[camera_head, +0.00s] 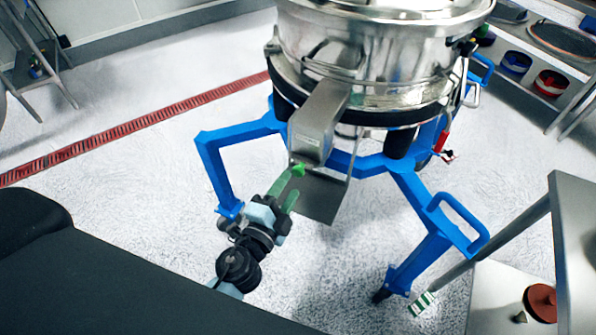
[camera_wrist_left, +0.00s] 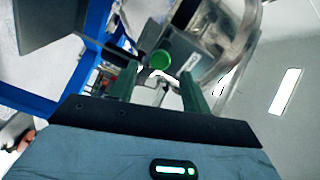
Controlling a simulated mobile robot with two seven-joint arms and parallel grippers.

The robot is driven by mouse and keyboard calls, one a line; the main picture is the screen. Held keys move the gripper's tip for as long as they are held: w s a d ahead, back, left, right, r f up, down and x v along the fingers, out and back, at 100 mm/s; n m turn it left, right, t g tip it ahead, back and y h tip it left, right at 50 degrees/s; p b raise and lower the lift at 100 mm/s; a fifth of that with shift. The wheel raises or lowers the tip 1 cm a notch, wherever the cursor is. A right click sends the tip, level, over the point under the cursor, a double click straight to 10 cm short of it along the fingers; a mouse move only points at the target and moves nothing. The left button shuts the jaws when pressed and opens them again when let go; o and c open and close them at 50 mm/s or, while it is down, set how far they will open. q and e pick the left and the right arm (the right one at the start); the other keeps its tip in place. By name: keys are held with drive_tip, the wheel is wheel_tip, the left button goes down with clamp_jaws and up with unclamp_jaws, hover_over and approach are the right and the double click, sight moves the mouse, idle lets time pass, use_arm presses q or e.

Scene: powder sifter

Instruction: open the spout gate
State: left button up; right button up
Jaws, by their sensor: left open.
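The steel spout (camera_head: 320,125) slopes down from the round sifter (camera_head: 375,60). A flat grey plate (camera_head: 318,200), seemingly the spout gate, sits below its mouth in a thin metal bracket. A green knob (camera_head: 299,169) is at the near left of the spout's lower end. My left gripper (camera_head: 294,182) is open, its green fingers pointing up at the knob. In the left wrist view the round knob (camera_wrist_left: 159,59) shows between the tips of the open left gripper (camera_wrist_left: 158,72), with space on both sides. I cannot tell whether they touch. My right gripper is not in view.
A blue frame (camera_head: 405,180) carries the sifter, with blue bars to the left and right of my left gripper. A grey table (camera_head: 575,240) stands at the right. A red floor grate (camera_head: 130,125) runs behind at left. Open floor lies around the frame.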

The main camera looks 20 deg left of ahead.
sight(297, 174)
use_arm(q)
drive_tip(key=w, duration=0.5)
drive_tip(key=shift+w+d, duration=0.3)
drive_tip(key=shift+w, duration=0.05)
drive_tip(key=shift+s, duration=0.1)
clamp_jaws()
